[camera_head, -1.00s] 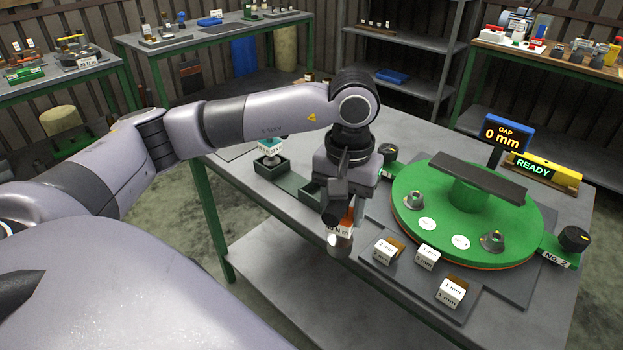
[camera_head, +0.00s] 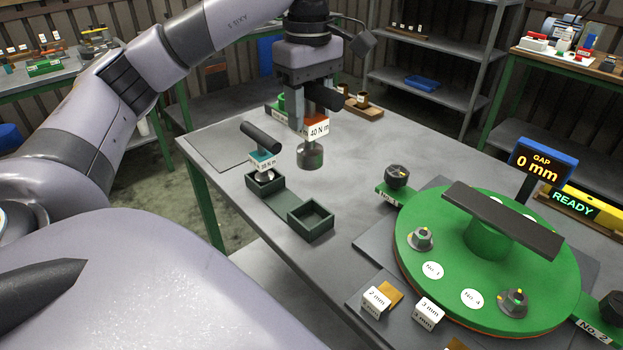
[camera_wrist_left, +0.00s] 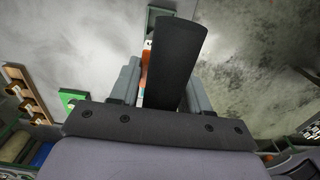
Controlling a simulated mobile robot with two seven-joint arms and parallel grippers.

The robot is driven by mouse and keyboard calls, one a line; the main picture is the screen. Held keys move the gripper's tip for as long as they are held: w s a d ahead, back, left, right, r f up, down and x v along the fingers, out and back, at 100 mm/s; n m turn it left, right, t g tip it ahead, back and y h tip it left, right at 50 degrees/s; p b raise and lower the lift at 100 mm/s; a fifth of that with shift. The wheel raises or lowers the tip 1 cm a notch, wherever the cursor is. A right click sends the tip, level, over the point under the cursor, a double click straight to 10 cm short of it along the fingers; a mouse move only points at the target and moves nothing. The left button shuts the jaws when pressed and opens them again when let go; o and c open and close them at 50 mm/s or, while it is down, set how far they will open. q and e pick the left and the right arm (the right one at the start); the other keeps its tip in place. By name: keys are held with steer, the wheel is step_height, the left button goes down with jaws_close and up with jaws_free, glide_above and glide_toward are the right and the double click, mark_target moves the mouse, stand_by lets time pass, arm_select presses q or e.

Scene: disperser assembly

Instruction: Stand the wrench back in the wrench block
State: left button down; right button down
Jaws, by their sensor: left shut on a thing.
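My left gripper (camera_head: 310,112) is shut on a wrench with an orange body, a white "40 N m" label (camera_head: 319,129) and a dark round socket end (camera_head: 310,155) pointing down. The wrench hangs roughly upright above the table, behind and apart from the block. In the left wrist view its black handle (camera_wrist_left: 180,55) stands between the fingers. The dark green wrench block (camera_head: 283,202) has two square pockets. The left pocket holds a teal-labelled wrench (camera_head: 262,158) with a black handle; the right pocket (camera_head: 311,217) is empty. My right gripper is not in view.
A green round plate (camera_head: 420,262) with knobs and a dark bar stands at the right, beside a "0 mm" display (camera_head: 540,162). White labelled gauge blocks (camera_head: 376,301) lie at the front. A brown rack (camera_head: 362,106) sits behind the gripper. The table between block and rack is mostly clear.

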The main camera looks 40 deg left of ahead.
mark_target(309, 148)
arm_select(q)
step_height(309, 148, down, 10)
steer(key=shift+f+b, duration=0.15)
steer(key=shift+b, duration=1)
steer(key=shift+f, duration=2.55)
steer(key=shift+f, duration=0.1)
steer(key=c, duration=0.9)
jaws_free()
steer(key=shift+f, duration=0.15)
steer(key=shift+c, duration=0.2)
steer(key=o, duration=0.4)
